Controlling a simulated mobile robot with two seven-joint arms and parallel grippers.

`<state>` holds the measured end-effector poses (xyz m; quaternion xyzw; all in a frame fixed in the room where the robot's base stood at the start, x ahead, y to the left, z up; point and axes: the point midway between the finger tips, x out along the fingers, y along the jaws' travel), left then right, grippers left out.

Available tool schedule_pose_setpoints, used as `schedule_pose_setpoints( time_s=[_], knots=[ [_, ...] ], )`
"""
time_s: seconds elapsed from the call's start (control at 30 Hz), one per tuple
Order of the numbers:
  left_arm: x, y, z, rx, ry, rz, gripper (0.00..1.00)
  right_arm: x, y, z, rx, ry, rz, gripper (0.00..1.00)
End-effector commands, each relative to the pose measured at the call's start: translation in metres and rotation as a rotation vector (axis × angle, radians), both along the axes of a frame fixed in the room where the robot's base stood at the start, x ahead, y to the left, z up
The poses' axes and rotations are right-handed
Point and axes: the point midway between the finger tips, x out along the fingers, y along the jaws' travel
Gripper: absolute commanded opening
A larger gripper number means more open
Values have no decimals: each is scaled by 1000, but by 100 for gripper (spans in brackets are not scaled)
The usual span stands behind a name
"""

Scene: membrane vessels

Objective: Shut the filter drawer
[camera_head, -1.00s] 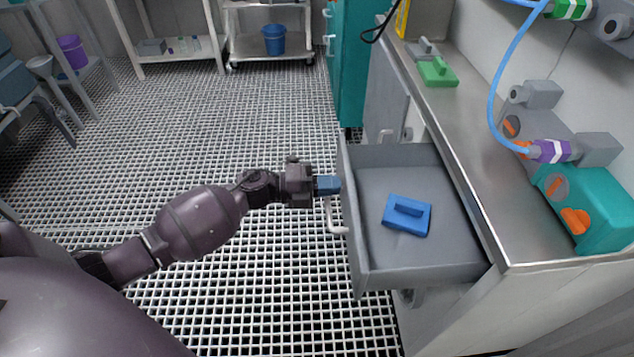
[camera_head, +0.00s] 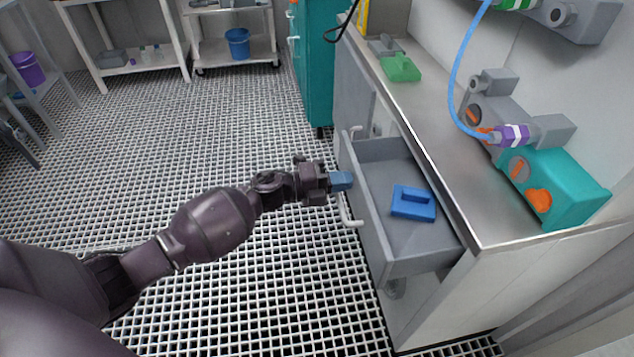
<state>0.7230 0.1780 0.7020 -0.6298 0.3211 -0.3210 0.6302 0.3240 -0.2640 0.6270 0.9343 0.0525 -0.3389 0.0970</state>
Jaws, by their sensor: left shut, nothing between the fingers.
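The grey filter drawer (camera_head: 414,263) stands partly open, out of the counter's front. A blue block with a raised handle (camera_head: 413,203) lies inside it. A pale bar handle (camera_head: 348,212) is on the drawer's front. My left gripper (camera_head: 348,181) is shut and empty, its blue fingertips at the drawer front's outer face, near the top edge and beyond the handle. It looks in contact with the front, but I cannot be sure. My right gripper is not in view.
The steel counter (camera_head: 447,150) above the drawer bears a green block (camera_head: 400,68), a teal unit (camera_head: 562,185) and a blue hose (camera_head: 453,80). A teal cabinet (camera_head: 315,75) stands beyond.

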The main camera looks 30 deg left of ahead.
Motion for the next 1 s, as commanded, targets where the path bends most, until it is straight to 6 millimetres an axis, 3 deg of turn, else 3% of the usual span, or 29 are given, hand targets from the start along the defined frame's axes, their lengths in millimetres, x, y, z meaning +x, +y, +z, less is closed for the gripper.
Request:
schedule_pose_setpoints(
  time_s=[0.2, 0.5, 1.0],
  knots=[
    [33, -46, 1, -2, -2, -2, 0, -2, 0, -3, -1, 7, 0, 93],
    [64, -88, -1, -2, 1, -1, 0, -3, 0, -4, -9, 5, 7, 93],
    [76, -105, 2, -2, -3, 1, 0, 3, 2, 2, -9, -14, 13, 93]
  ],
)
